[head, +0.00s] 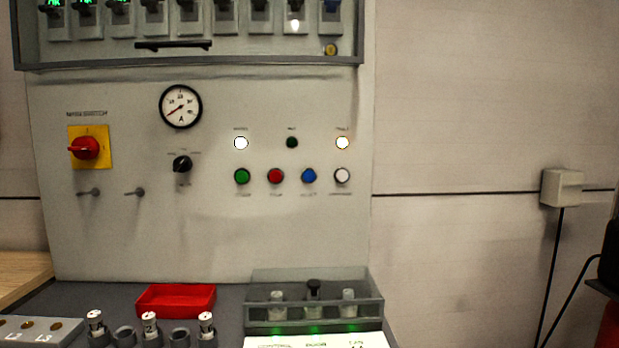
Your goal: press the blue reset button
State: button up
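The blue reset button (309,176) is on the upright grey control panel (220,235), in the lower row of round buttons. A red button (275,176) is just left of it and a white button (342,175) just right. A green button (242,176) is at the row's left end. Nothing covers the blue button. My gripper is not in view.
A red tray (176,300) and a clear-walled box (313,318) stand on the dark ledge below the panel. A red rotary switch (84,148), a black selector knob (182,164) and a gauge (181,107) are left of the buttons. Space before the buttons looks clear.

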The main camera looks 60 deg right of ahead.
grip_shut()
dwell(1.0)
